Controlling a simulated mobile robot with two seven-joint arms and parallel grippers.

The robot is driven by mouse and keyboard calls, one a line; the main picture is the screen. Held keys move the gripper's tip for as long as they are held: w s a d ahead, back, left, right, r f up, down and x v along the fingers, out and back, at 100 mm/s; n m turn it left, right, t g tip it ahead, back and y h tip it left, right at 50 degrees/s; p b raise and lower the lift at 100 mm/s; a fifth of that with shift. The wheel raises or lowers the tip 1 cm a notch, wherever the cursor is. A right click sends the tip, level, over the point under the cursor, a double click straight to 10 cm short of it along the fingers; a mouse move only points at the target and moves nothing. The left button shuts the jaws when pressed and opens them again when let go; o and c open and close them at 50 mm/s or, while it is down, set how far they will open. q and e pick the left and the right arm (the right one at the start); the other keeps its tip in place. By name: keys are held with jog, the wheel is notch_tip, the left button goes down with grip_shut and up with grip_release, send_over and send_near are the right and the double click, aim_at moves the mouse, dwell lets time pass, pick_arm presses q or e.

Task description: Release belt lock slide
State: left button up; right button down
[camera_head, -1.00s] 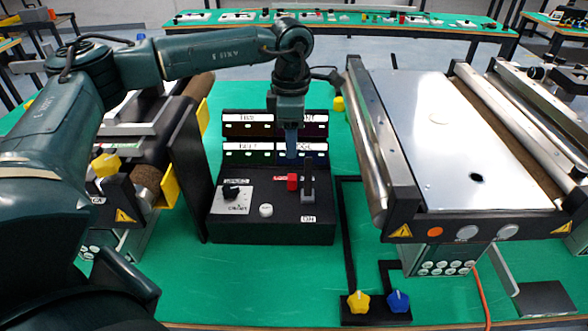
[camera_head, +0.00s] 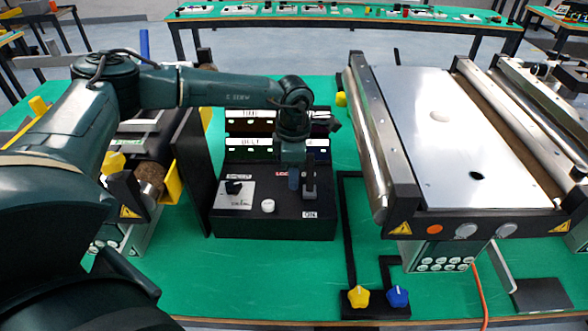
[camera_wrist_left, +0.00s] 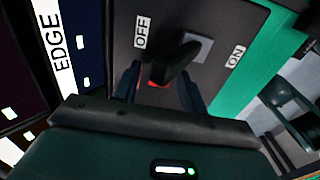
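The black control box (camera_head: 240,222) stands on the green table between two conveyors. A red lock slide (camera_wrist_left: 153,85) sits on it beside a black lever (camera_wrist_left: 178,65); the lever also shows in the head view (camera_head: 310,183). My left gripper (camera_head: 294,180) points down over the box and hides the slide in the head view. In the wrist view its two dark fingers (camera_wrist_left: 158,92) stand apart, with the red slide partly visible between them. Whether they touch it I cannot tell. The OFF label (camera_wrist_left: 142,32) and ON label (camera_wrist_left: 235,57) flank the lever. My right gripper is out of view.
A white button (camera_head: 268,206) and a black rotary knob (camera_head: 234,187) are on the box's left part. A labelled panel (camera_head: 250,150) stands behind it. The right conveyor (camera_head: 430,130) and yellow and blue knobs (camera_head: 358,297) lie to the right. Open green table is in front.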

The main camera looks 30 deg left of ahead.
pick_arm(q)
grip_shut()
jog(key=shift+a, duration=0.1)
dwell(0.3)
jog(key=shift+s+a, duration=0.5)
jog(key=shift+a, duration=0.35)
jog(key=shift+s+a, duration=0.5)
jog(key=shift+a, duration=0.3)
jog(key=shift+c, duration=0.4)
grip_release()
jog(key=shift+o, duration=1)
jog(key=shift+d, duration=0.1)
